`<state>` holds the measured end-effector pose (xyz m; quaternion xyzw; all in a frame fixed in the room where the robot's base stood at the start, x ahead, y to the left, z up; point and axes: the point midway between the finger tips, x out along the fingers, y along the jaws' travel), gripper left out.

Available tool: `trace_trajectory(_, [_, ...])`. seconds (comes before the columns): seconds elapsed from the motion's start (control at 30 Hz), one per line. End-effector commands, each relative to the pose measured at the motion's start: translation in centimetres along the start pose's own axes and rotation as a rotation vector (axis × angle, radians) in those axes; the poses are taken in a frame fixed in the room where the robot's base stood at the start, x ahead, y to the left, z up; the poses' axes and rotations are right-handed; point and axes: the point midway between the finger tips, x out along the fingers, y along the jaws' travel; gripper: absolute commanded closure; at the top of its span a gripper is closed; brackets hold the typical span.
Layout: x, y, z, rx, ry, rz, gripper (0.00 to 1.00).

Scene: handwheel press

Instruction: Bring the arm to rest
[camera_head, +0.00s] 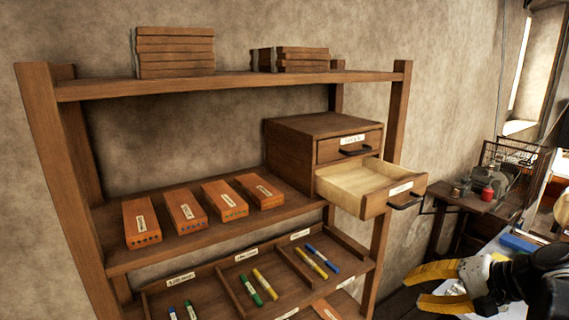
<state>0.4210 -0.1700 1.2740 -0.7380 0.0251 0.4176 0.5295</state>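My gripper (413,291) is at the lower right of the head view. Its two yellow fingers point left and stand apart with a gap between them, and nothing shows between them. It is in front of and below the open drawer, apart from the shelf. My dark wrist runs off the right edge, so most of my arm is hidden.
A wooden shelf (228,82) bears boards, orange boxes (187,211) and coloured markers (264,284). A small cabinet (292,158) on it has its lower drawer (402,191) pulled out, empty where visible. A cluttered side table (461,201) stands at right.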

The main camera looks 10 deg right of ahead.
Motion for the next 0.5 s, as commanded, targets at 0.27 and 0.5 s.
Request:
trace_trajectory(0.27, [10.6, 5.5, 12.6, -0.468, -0.03, 0.34, 0.68])
trace_trajectory(0.5, [13.7, 8.5, 17.7, -0.883, 0.037, 0.45, 0.68])
